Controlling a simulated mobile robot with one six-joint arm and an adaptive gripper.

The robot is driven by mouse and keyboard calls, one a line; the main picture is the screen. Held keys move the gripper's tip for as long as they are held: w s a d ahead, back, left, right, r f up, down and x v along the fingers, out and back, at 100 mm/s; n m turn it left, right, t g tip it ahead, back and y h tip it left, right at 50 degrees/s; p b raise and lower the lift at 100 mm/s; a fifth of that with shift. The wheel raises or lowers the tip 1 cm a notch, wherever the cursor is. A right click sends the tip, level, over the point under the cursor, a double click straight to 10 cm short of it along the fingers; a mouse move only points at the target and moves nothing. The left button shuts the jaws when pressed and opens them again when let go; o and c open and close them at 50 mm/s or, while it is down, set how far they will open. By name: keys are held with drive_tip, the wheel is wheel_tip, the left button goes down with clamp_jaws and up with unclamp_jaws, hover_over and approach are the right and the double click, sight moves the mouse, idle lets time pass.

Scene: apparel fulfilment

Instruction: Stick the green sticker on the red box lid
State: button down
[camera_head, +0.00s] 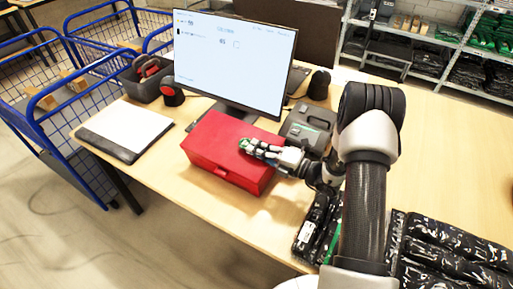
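The red box (212,150) sits shut near the front edge of the desk, with a latch on its front face. My gripper (246,149) reaches in from the right, its fingertips low over the right part of the lid. Whether they touch the lid is not clear. Small green patches (244,143) show at the fingertips. I cannot tell whether these are the green sticker or part of the fingers. The finger opening is too small to judge.
A monitor (232,62) stands behind the box. A grey case (309,127) lies behind my gripper. A white pad (126,127) lies left of the box. Black packages (455,245) lie at front right, and blue wire carts (60,110) stand at left.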

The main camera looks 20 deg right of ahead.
drive_tip(key=shift+r+p, duration=0.15)
drive_tip(key=shift+p, duration=0.15)
idle(0.4)
drive_tip(key=c, duration=2.3)
unclamp_jaws()
drive_tip(key=o, duration=0.5)
drive_tip(key=shift+s, duration=0.1)
drive_tip(key=shift+o, duration=1.1)
drive_tip(key=shift+a+f, duration=0.1)
drive_tip(key=shift+f, duration=0.15)
drive_tip(key=shift+s, duration=0.1)
drive_tip(key=shift+o, duration=0.9)
drive_tip(key=shift+a+r+p, duration=0.1)
drive_tip(key=shift+r+p, duration=0.75)
drive_tip(key=shift+r, duration=0.1)
wheel_tip(320, 180, up, 8)
drive_tip(key=p, duration=0.6)
drive_tip(key=shift+w+f, duration=0.2)
